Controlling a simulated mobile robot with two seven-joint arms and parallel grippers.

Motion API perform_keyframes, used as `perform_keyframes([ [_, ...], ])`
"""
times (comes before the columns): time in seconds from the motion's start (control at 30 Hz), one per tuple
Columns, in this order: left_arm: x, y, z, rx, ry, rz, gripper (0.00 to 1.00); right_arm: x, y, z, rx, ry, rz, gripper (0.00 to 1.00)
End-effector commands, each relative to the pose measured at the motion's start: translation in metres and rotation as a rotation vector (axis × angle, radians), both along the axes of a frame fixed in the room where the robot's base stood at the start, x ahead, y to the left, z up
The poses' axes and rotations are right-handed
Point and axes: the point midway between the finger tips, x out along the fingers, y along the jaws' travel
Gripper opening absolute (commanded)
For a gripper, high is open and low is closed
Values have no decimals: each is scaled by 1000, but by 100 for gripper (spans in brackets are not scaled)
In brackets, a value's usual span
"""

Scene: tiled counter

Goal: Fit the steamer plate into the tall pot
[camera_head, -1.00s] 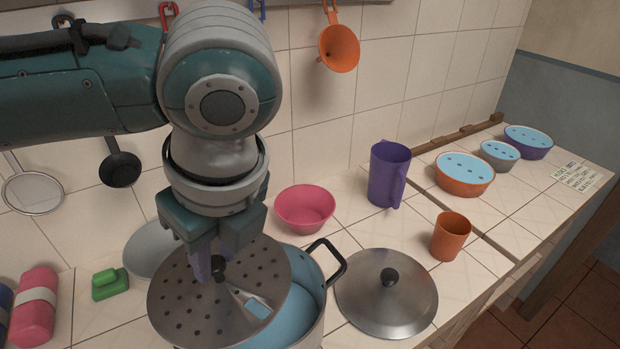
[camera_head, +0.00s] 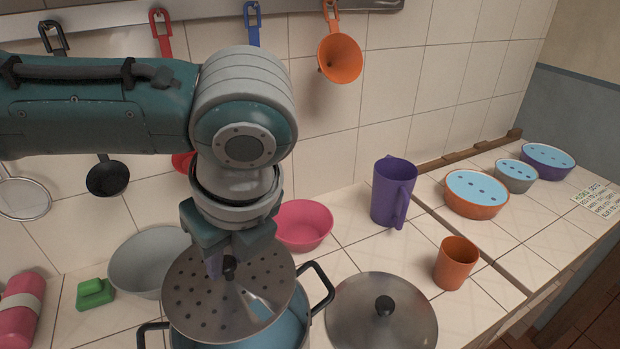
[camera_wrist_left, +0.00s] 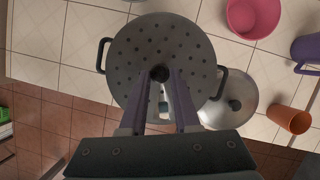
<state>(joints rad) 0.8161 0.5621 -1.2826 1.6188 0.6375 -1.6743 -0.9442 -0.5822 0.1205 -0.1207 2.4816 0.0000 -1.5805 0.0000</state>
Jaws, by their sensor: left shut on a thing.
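The steamer plate (camera_head: 200,300) is a grey metal disc with many holes and a black knob at its middle. My left gripper (camera_head: 229,268) is shut on the knob and holds the plate over the tall pot (camera_head: 291,333). The plate covers much of the pot's mouth; blue shows inside past its lower right edge. In the left wrist view the plate (camera_wrist_left: 190,45) hides most of the pot, and a black handle sticks out on each side. I cannot tell whether the plate touches the rim. My right gripper is not in view.
A metal lid (camera_head: 360,315) lies right of the pot. A pink bowl (camera_head: 303,226), a grey bowl (camera_head: 148,262) and a green block (camera_head: 95,294) are close behind and left. A purple jug (camera_head: 393,192) and an orange cup (camera_head: 456,264) stand to the right.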

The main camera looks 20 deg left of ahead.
Motion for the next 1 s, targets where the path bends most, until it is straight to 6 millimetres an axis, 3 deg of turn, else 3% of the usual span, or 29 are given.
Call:
perform_keyframes([
  [0.1, -1, 0, -16, 1, 2, 0, 0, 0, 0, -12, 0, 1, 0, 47],
  [0.5, 0, 0, -46, 0, 1, 0, 0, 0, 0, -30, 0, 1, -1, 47],
  [1.0, 0, 0, -53, 0, 0, 0, 0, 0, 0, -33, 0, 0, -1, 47],
])
